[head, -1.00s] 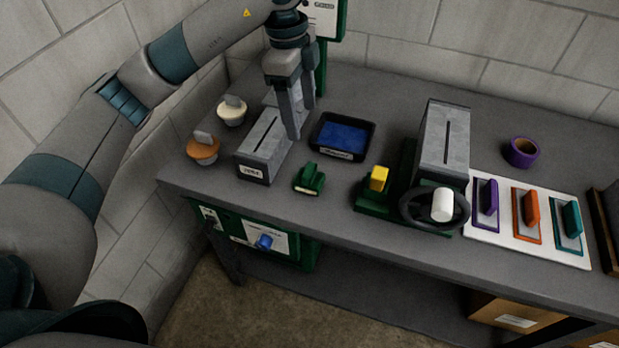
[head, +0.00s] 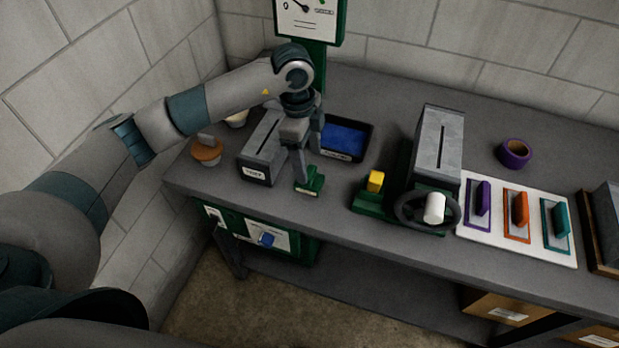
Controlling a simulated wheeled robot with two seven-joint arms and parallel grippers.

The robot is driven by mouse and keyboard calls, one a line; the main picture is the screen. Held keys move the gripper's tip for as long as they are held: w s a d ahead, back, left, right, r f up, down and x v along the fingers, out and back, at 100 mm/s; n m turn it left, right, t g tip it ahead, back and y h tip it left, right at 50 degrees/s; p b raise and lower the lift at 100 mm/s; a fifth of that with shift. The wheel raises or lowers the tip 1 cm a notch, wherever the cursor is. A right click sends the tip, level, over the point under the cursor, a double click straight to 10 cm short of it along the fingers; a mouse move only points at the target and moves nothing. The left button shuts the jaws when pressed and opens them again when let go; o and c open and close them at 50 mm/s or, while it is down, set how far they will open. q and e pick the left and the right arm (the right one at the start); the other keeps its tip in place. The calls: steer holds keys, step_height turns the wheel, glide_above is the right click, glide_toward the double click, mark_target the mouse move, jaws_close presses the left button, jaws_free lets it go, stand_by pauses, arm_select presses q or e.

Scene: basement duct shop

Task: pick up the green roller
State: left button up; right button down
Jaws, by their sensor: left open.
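The green roller (head: 311,187) is a small dark green block-like tool on the grey bench, near its front edge, right of the grey slotted box. My left gripper (head: 304,168) points down right over it, its fingers partly covering the roller's upper part. The gripper is open. I cannot tell whether the fingers touch the roller or stand around its handle. My right gripper is not in view.
The grey slotted box (head: 257,160) stands close left of the gripper. A black tray with a blue pad (head: 345,139) lies behind it. A green machine with a yellow block (head: 375,181) and a black handwheel (head: 402,209) stands to the right. Bare bench separates the roller from it.

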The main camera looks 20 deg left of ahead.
mark_target(310, 172)
arm_select(q)
steer(key=shift+f+p, duration=0.3)
steer(key=shift+p, duration=0.2)
steer(key=f+p, duration=0.1)
steer(key=f, duration=0.1)
steer(key=f+p, duration=0.1)
steer(key=shift+s+d+f, duration=0.2)
steer(key=shift+f, duration=0.55)
steer(key=shift+c, duration=0.3)
steer(key=c, duration=1.1)
steer(key=shift+c, duration=0.2)
